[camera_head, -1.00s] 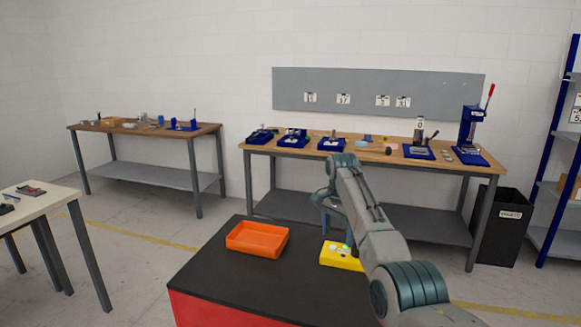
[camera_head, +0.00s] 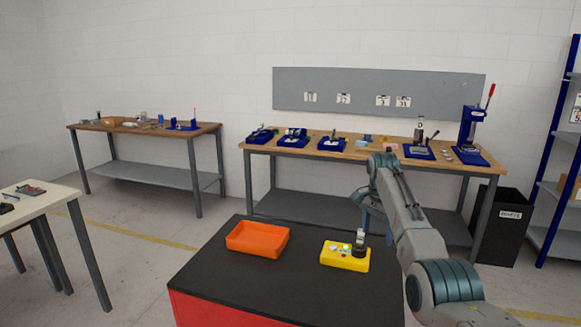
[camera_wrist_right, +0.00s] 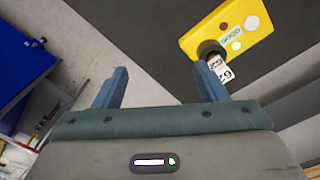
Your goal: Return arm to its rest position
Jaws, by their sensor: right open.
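My right arm (camera_head: 408,215) reaches up from the lower right in the head view. Its gripper (camera_head: 368,208), with blue-grey fingers, hangs beyond and above the right end of a yellow box, partly hidden by the arm. In the right wrist view the gripper (camera_wrist_right: 162,82) is open, with nothing between its fingers. The yellow box (camera_head: 340,258) has a lit green spot and pale round marks on top. A small dark piece with a white tag (camera_head: 361,238) stands at its right end. The yellow box (camera_wrist_right: 250,38) and the tag (camera_wrist_right: 222,72) also show beside the right finger. My left gripper is out of view.
An orange tray (camera_head: 258,254) sits left of the yellow box on the black-topped red cabinet (camera_head: 230,285). A long wooden bench (camera_head: 262,148) with blue fixtures stands behind. A black bin (camera_head: 502,228) and shelving are at right. Floor between the benches is clear.

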